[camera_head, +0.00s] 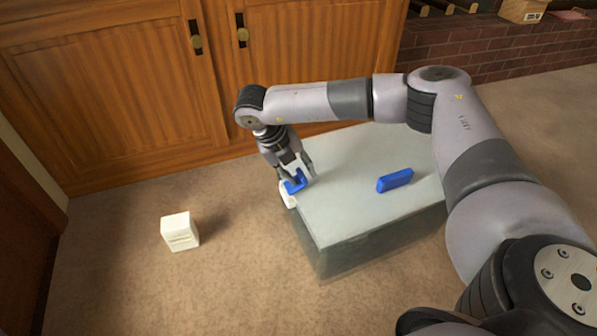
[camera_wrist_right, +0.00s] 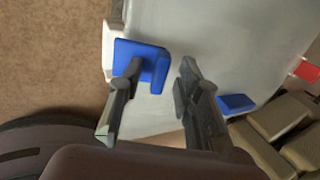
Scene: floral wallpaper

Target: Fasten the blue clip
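The blue clip (camera_head: 296,184) is an angular piece at the left edge of the grey block-shaped table, and also shows in the wrist view (camera_wrist_right: 150,55). A white piece (camera_head: 287,198) sits beside it at the edge, partly covered by it. My right gripper (camera_head: 303,170) is right above the clip with its fingers apart. In the wrist view, one finger overlaps the clip and the other stands clear of it, with part of the clip between them. Contact cannot be told. My left gripper is not in view.
A second blue block (camera_head: 395,180) lies on the right part of the grey table (camera_head: 345,205). A white box (camera_head: 180,231) stands on the carpet to the left. Wooden cabinets (camera_head: 110,90) are behind. The table top between the two blue pieces is clear.

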